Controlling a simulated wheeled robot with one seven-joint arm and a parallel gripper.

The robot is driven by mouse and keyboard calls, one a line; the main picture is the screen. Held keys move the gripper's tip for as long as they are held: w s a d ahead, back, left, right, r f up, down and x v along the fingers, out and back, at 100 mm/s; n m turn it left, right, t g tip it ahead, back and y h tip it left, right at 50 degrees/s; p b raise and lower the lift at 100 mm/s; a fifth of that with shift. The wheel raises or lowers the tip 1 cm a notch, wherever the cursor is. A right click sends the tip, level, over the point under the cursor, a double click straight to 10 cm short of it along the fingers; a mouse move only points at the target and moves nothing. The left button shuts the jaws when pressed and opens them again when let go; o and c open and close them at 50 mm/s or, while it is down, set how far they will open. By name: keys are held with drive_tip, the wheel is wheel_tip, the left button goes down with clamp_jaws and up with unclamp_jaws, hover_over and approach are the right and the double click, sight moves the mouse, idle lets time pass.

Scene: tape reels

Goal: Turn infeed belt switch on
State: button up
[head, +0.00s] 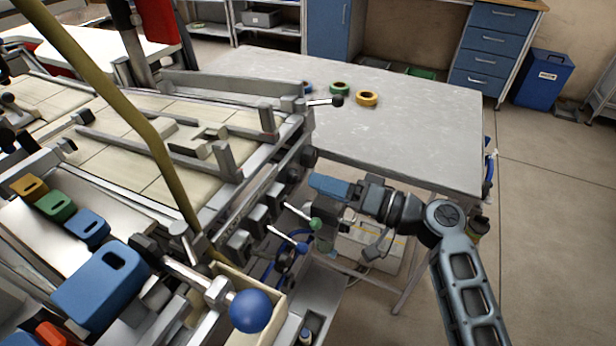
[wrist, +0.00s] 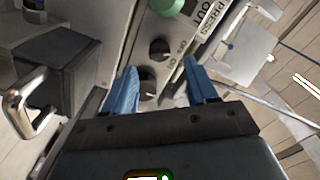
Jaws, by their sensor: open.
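My gripper (head: 322,185) has blue fingers and is at the side of the machine, beside the grey table. In the wrist view my gripper (wrist: 160,78) is open, its fingers apart. A dark round rotary switch (wrist: 147,83) on a grey panel shows between the fingers, closer to the left one. A second dark rotary switch (wrist: 160,48) is just beyond it. Small lettering is beside the switches, but I cannot read which is the infeed belt switch or how each is set. I cannot tell if the fingers touch the nearer switch. The switches are not clear in the head view.
A green round knob (wrist: 166,5) and a lettered plate (wrist: 212,15) are beyond the switches. A dark block with a metal handle (wrist: 25,105) is at left. Green-tipped (head: 315,223) and blue-tipped (head: 301,247) levers stick out below my gripper. Tape reels (head: 366,98) lie on the grey table (head: 420,130).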

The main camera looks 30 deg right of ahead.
sight(295, 178)
drive_tip(key=shift+x, duration=2.1)
drive_tip(key=shift+c, duration=0.2)
drive_tip(key=c, duration=1)
drive_tip(key=shift+p, duration=0.3)
